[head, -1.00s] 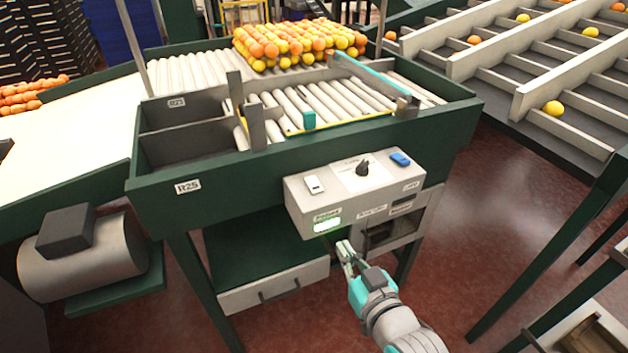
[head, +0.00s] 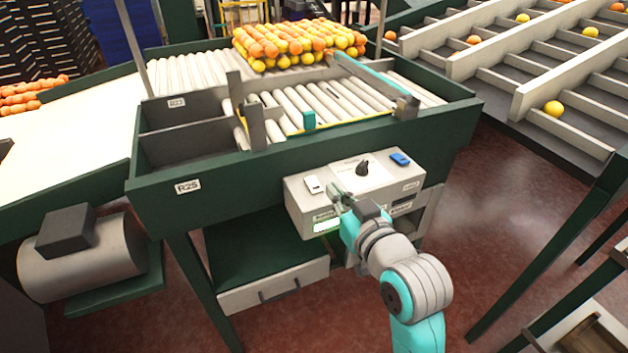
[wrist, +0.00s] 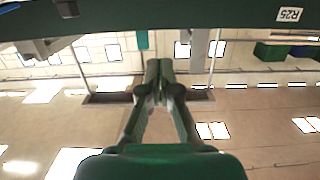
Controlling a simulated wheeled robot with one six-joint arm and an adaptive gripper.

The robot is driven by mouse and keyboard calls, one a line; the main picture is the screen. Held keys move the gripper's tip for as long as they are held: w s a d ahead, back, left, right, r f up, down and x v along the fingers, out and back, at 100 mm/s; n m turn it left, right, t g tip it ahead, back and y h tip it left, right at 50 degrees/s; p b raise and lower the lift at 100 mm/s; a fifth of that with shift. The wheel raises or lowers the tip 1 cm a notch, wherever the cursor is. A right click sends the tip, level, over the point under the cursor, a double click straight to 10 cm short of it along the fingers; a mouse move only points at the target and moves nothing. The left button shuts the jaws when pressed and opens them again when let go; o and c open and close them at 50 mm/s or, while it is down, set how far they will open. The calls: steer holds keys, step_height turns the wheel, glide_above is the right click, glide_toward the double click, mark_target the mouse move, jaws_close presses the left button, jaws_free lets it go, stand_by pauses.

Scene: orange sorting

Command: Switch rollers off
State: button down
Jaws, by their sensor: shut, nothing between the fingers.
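The grey control box (head: 408,178) is on the front of the green roller table marked R25. Its top carries a white rocker switch (head: 313,184) at left, a black knob (head: 363,168) on a white plate, and a blue switch (head: 400,158) at right. A lit whitish-green panel (head: 326,226) shows on its front, with labels partly hidden by my arm. My gripper (head: 336,190) is shut and empty, over the front upper edge of the box, right of the white switch; contact cannot be told. The wrist view shows its closed fingertips (wrist: 160,68). The rollers (head: 330,98) lie behind.
Oranges and lemons (head: 300,44) are piled at the back of the rollers. The green table edge (head: 230,178) runs behind the box, and a drawer (head: 272,285) is below. A fruit chute (head: 520,95) stands at right. Floor is open right of the box.

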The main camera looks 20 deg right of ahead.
glide_above(314, 188)
steer(key=shift+s+f, duration=0.15)
steer(key=shift+f, duration=0.35)
step_height(314, 188, down, 3)
steer(key=shift+f, duration=0.1)
steer(key=shift+w+f, duration=0.2)
steer(key=shift+f, duration=0.2)
